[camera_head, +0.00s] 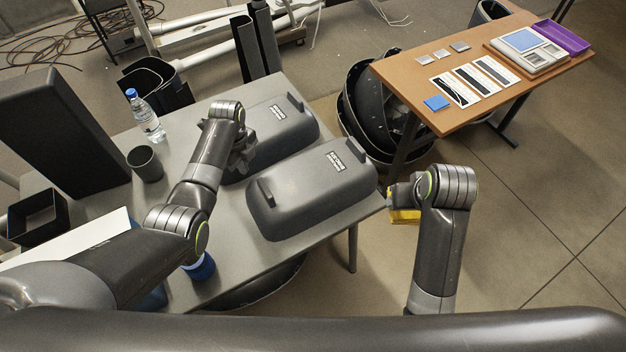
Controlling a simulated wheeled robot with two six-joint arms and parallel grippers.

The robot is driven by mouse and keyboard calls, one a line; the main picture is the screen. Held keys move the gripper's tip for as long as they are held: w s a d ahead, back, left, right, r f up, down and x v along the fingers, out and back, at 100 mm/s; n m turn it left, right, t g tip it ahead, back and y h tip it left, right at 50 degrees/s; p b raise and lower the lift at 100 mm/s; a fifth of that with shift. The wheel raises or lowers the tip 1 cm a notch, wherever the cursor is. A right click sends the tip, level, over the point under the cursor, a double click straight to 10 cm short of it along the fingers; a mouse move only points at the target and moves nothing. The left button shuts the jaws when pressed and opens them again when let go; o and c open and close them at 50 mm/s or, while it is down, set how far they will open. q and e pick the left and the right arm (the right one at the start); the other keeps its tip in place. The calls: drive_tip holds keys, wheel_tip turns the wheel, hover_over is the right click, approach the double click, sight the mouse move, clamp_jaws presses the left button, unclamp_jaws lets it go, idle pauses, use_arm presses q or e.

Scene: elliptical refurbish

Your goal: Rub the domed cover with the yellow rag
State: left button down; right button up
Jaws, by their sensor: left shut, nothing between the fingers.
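Two dark grey domed covers lie side by side on a grey table. The nearer cover (310,190) has a white label and raised end blocks. The farther cover (285,125) is similar and partly hidden by my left arm. My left gripper (240,160) is shut and empty, at the left end of the farther cover; I cannot tell whether it touches. My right gripper (393,197) is just right of the nearer cover, by the table's edge. The yellow rag (405,216) hangs at this gripper, clear of the table, and appears held in it; its fingers are partly hidden.
A water bottle (146,116), a dark cup (145,163) and a black open box (38,217) stand on the grey table (325,225) at left. A blue-topped item (200,267) is at the front edge. A brown table (405,75) stands at upper right.

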use_arm(q)
drive_tip(key=shift+f+b, duration=0.45)
drive_tip(key=shift+f, duration=0.35)
use_arm(e)
drive_tip(key=shift+f, duration=0.55)
drive_tip(key=shift+w+a, duration=0.15)
drive_tip(key=w+a+f+n+g+y, duration=0.2)
drive_tip(key=w+a+f+n+y, duration=0.15)
drive_tip(key=w+a+n, duration=0.75)
drive_tip(key=n+g, duration=0.6)
drive_tip(key=n, duration=1)
hover_over(298, 186)
drive_tip(key=shift+f, duration=2.45)
